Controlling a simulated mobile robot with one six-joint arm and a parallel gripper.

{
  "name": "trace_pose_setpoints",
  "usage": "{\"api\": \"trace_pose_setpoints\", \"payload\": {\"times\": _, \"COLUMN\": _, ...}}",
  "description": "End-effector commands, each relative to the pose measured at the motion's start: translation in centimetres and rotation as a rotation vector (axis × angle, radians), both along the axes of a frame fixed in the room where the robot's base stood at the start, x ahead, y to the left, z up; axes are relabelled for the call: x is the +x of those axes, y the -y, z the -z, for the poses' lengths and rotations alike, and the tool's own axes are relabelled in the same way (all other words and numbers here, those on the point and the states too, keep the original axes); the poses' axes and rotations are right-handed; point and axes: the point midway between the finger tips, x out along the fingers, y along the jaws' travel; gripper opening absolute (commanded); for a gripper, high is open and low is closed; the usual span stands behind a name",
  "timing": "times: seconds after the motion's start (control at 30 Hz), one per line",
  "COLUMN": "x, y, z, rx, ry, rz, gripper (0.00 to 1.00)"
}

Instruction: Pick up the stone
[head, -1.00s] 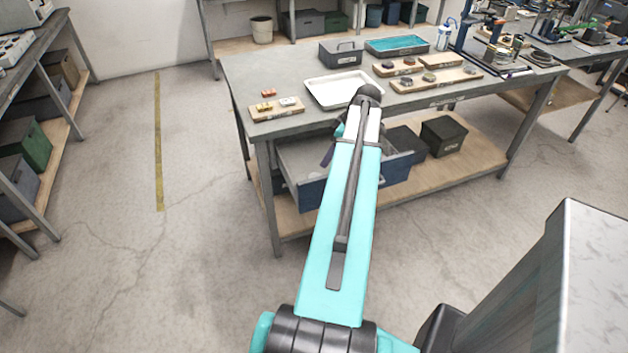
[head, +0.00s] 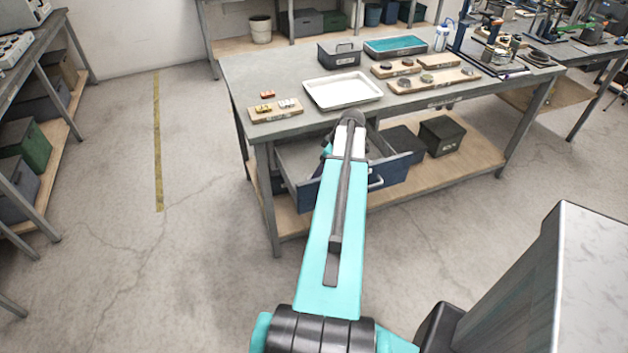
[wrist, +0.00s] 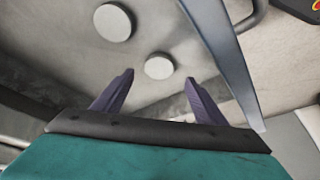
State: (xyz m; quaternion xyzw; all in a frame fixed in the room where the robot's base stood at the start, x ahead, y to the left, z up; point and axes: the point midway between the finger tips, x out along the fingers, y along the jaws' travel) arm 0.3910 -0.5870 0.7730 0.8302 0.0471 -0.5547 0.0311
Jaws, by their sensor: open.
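My gripper (wrist: 159,77) is open, its two purple fingers apart and nothing held between them. In the wrist view, two pale grey round pieces lie inside the open drawer. The nearer round piece (wrist: 159,65) appears between and just beyond the fingertips. The other round piece (wrist: 113,22) lies farther up and left. I cannot tell whether either is the stone. In the head view, the open drawer (head: 390,172) juts from under the workbench, and my arm hides much of it and most of my gripper.
The drawer's blue-grey wall (wrist: 222,55) runs close to the right finger. On the workbench (head: 300,127) are a white tray (head: 342,90), wooden boards with dark round pieces (head: 432,80), and a small board with coloured items (head: 275,111). A dark bin (head: 442,135) stands on the shelf below.

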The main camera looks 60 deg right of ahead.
Motion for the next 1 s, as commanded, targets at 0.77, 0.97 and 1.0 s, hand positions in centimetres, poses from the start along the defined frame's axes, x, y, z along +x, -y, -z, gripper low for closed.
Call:
{"api": "trace_pose_setpoints", "payload": {"times": 0.77, "x": 1.0, "y": 0.1, "z": 2.3, "rx": 0.001, "ry": 0.0, "rz": -0.001, "gripper": 0.66}}
{"api": "trace_pose_setpoints", "payload": {"times": 0.97, "x": 1.7, "y": 0.0, "z": 4.1, "rx": 0.001, "ry": 0.0, "rz": -0.001, "gripper": 0.66}}
{"api": "trace_pose_setpoints", "payload": {"times": 1.0, "x": 1.8, "y": 0.0, "z": 4.4, "rx": 0.001, "ry": 0.0, "rz": -0.002, "gripper": 0.66}}
